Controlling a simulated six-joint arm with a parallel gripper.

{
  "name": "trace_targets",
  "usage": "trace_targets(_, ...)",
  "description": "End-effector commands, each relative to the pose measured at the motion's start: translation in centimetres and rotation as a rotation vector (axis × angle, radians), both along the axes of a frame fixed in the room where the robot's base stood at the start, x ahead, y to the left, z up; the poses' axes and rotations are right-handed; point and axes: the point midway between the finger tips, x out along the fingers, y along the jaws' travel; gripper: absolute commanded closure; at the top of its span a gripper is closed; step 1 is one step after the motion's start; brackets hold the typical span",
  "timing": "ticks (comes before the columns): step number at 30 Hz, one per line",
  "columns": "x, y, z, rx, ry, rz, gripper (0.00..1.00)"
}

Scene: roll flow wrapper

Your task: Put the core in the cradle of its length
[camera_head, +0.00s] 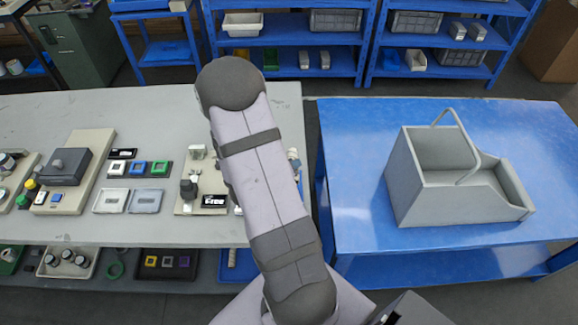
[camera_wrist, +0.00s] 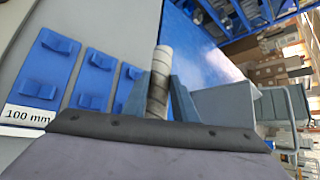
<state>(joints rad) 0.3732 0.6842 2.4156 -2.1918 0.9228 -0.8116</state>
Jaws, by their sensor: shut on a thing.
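The core (camera_wrist: 161,66) is a pale tan tube with faint bands, seen in the wrist view. My gripper (camera_wrist: 158,92) is shut on it, with one blue-grey finger on either side, and the core sticks out past the fingertips. Blue cradles with raised supports stand in a row at the left of the wrist view: a left one (camera_wrist: 47,68), a middle one (camera_wrist: 92,80) and a narrower-looking one (camera_wrist: 125,88) nearest the core. A white label (camera_wrist: 27,117) by the left cradle reads "100 mm". In the head view my arm hides the gripper, core and cradles.
A grey worktable (camera_head: 60,225) carries several small trays and devices left of my arm. A blue table (camera_head: 355,225) at the right bears a grey open bin (camera_head: 405,180) with a handle; its left part is clear. Blue shelves (camera_head: 290,22) stand behind.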

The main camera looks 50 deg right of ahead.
Motion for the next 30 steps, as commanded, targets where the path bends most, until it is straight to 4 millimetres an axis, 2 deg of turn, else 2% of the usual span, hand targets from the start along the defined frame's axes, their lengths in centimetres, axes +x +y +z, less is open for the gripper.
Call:
trace_targets(21,0.0,0.0,-6.0,0.0,0.0,0.0,0.96)
trace_targets(30,0.0,0.0,-7.0,0.0,-0.001,0.0,0.96)
